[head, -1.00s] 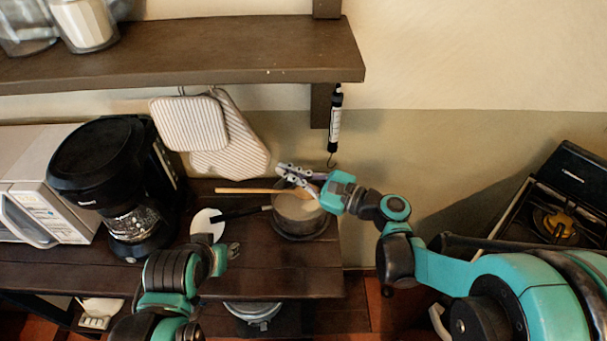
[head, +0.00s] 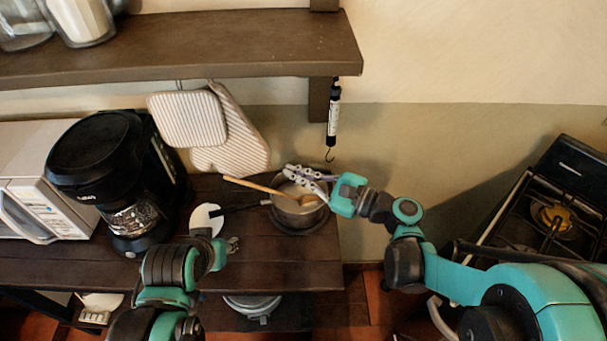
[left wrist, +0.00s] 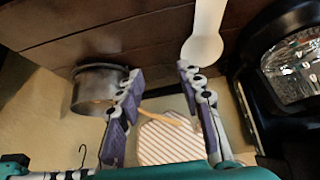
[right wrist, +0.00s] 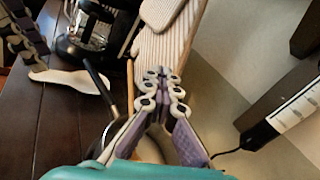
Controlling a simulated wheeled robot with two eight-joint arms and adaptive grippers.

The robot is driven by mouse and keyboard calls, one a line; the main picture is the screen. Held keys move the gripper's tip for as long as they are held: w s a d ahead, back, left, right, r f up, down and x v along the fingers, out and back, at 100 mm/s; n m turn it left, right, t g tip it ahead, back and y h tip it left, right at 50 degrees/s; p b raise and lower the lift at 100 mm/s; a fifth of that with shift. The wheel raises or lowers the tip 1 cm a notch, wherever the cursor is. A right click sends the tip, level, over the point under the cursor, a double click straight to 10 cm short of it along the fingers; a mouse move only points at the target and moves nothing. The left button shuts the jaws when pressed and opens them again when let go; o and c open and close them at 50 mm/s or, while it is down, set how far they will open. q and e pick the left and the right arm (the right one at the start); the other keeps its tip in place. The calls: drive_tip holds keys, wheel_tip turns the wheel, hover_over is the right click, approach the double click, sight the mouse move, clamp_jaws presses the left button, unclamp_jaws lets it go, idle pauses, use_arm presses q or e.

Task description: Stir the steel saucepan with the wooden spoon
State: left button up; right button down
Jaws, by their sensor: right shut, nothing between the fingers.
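The steel saucepan (head: 291,220) stands at the right end of the dark counter, its dark handle pointing left. The wooden spoon (head: 250,185) leans in it, bowl inside and handle sticking out over the rim to the upper left. My right gripper (head: 290,174) is over the pan's back rim, close to the spoon; its fingers are shut and empty in the right wrist view (right wrist: 163,75). The spoon handle (right wrist: 131,82) shows just left of those fingers. My left gripper (head: 233,245) is over the counter front, left of the pan; its fingers are apart and empty in the left wrist view (left wrist: 158,72).
A white spoon rest (head: 206,221) lies left of the pan, under its handle. A black coffee maker (head: 110,165) and a microwave (head: 25,195) stand further left. Striped pot holders (head: 188,122) and a hooked tool (head: 333,120) hang under the shelf (head: 180,50).

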drive_tip(key=shift+a, duration=0.1)
idle(0.3)
drive_tip(key=a+r+p, duration=0.5)
drive_tip(key=a+r, duration=0.2)
drive_tip(key=a, duration=0.7)
drive_tip(key=shift+w+r+p, duration=0.2)
drive_tip(key=shift+p, duration=0.15)
idle(0.4)
drive_tip(key=shift+a, duration=0.1)
idle(0.7)
wheel_tip(320, 180, up, 5)
drive_tip(key=p, duration=0.4)
